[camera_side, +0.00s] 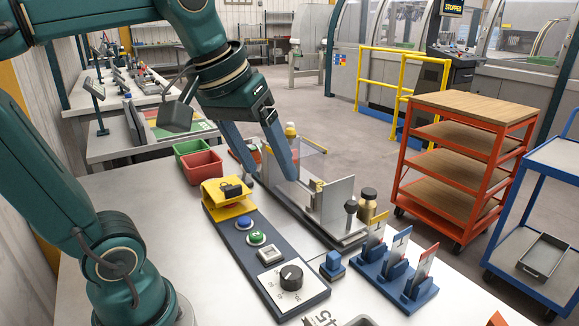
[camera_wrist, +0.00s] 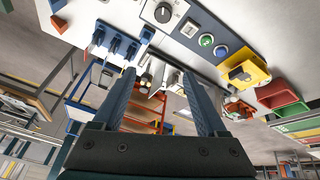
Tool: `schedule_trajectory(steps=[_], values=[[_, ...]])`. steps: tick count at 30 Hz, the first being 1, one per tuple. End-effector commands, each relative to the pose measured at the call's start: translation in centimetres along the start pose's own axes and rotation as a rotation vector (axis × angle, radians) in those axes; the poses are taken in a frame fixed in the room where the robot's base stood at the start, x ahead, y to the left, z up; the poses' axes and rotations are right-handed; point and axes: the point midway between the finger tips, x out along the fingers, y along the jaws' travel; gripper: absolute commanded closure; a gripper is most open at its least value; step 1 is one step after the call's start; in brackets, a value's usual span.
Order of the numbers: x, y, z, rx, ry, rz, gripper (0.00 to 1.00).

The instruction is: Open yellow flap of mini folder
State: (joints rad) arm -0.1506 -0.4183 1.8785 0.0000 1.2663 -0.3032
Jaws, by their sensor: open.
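The mini folder (camera_side: 335,207), a bench device with upright grey metal plates and a long base, stands near the table's far edge in the side view. Small yellow parts show on it; I cannot tell which belongs to a flap. A yellow hinged-looking cover (camera_side: 226,205) with a black padlock-like piece sits at the far end of the dark control panel; it also shows in the wrist view (camera_wrist: 257,76). My gripper (camera_side: 272,178) is open and empty, fingers pointing down by the folder's left part. The fingers hide some of it. Contact cannot be told.
The control panel (camera_side: 243,238) carries buttons and a black knob (camera_side: 291,277). Red (camera_side: 203,167) and green bins stand behind it. An orange shelf cart (camera_side: 462,150) is beyond the table.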

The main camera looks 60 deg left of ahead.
Motion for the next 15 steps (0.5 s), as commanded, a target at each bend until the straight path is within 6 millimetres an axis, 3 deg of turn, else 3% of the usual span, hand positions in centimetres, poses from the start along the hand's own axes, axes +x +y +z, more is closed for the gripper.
schedule_trajectory(steps=[1,6,13,15], values=[[0.2,0.3,1.8,0.066,0.011,0.021,0.25],[2.2,0.3,6.2,0.252,0.041,0.068,0.25],[5.2,-0.5,9.2,0.388,0.036,0.073,0.25],[5.6,-0.5,9.2,0.423,0.047,0.074,0.52]])
